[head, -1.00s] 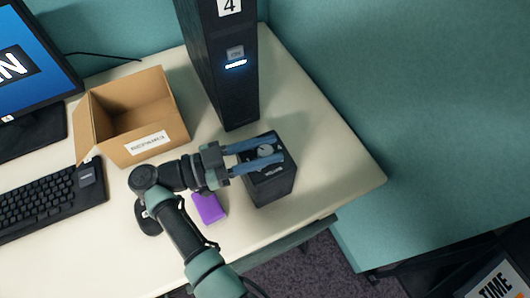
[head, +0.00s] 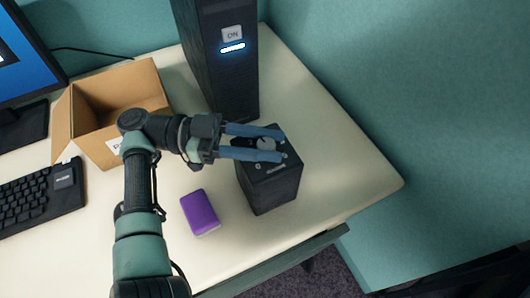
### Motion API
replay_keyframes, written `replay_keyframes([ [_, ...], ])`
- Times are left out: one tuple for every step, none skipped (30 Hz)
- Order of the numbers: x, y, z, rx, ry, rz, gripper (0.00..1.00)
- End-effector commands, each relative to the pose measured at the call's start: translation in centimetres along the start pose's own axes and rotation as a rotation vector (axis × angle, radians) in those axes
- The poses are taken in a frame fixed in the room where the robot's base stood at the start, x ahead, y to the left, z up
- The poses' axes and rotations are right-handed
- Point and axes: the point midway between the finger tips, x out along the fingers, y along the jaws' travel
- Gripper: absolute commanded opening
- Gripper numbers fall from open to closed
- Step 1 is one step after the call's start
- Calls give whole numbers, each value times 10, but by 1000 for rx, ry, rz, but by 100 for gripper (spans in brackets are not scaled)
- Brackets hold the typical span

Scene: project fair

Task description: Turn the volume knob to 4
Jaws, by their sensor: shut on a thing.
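My gripper (head: 282,144) reaches in from the left, with one blue finger on the far side of the knob and one on the near side. It is shut on the knob. Small marks show on the box top around the knob, but they are too small to read, and the fingers hide part of the dial.
A black tower (head: 222,75) with a lit "ON" panel stands behind the box. An open cardboard box (head: 148,90), a keyboard (head: 35,200) and a monitor (head: 25,50) are at left. The table (head: 345,165) is clear at right.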

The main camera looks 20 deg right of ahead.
Motion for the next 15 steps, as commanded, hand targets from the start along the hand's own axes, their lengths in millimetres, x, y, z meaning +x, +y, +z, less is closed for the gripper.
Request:
replay_keyframes([
  [0,0,9,1,-6,23,0],
  [0,0,9,1,-6,35,0],
  [0,0,10,1,-6,50,0],
  [0,0,10,1,-6,61,0],
  [0,0,10,2,-6,71,0],
  [0,0,10,2,-6,85,0],
  [0,0,10,1,-6,94,0],
  [1,0,10,1,-6,104,0],
  [1,0,9,1,-6,116,0],
  [1,0,9,0,-6,125,0],
  [1,0,9,1,-6,133,0],
  [1,0,8,1,-5,143,0],
  [1,0,8,1,-6,151,0],
  [1,0,8,1,-5,158,0],
  [1,0,7,1,-4,166,0],
])
